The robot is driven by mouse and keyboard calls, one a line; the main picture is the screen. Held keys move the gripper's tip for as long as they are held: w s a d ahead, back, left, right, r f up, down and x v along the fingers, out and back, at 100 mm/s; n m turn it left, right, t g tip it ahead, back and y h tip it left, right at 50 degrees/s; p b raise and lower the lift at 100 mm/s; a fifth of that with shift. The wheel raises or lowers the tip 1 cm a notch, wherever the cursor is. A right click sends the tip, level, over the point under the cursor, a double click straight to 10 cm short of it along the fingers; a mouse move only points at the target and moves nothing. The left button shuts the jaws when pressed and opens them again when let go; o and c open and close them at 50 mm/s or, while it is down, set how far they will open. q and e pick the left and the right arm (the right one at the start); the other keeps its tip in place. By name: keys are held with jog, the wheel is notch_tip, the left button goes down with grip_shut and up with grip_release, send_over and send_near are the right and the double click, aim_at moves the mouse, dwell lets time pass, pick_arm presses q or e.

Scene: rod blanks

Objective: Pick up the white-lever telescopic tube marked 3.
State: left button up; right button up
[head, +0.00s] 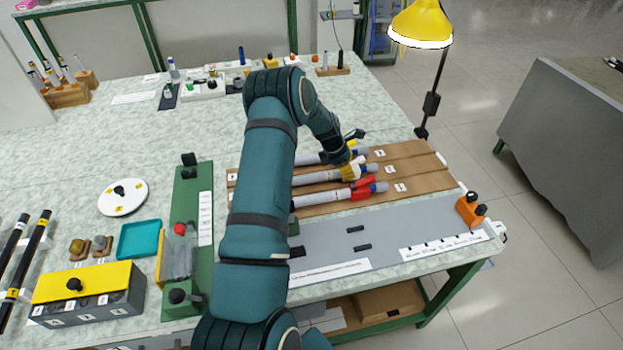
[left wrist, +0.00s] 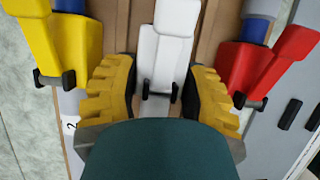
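The white-lever telescopic tube (head: 318,177) lies in the middle row of the brown rack (head: 415,165) in the head view. Its white lever (left wrist: 165,50) shows in the middle of the left wrist view. My left gripper (left wrist: 160,95) is open, with its yellow-padded fingers on either side of the white clamp. In the head view the gripper (head: 352,168) is low over this tube. A red-lever tube (left wrist: 262,60) lies to the right and a yellow-lever tube (left wrist: 70,40) to the left in the wrist view. My right gripper is not in view. The number 3 is not readable.
The grey mat (head: 410,225) in front of the rack has small black blocks. An orange device (head: 470,210) stands at its right end. A green fixture (head: 185,240) and a yellow-topped box (head: 85,285) stand left of my arm. A yellow lamp (head: 422,25) stands behind right.

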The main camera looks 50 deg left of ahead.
pick_arm(q)
jog(key=c, duration=0.5)
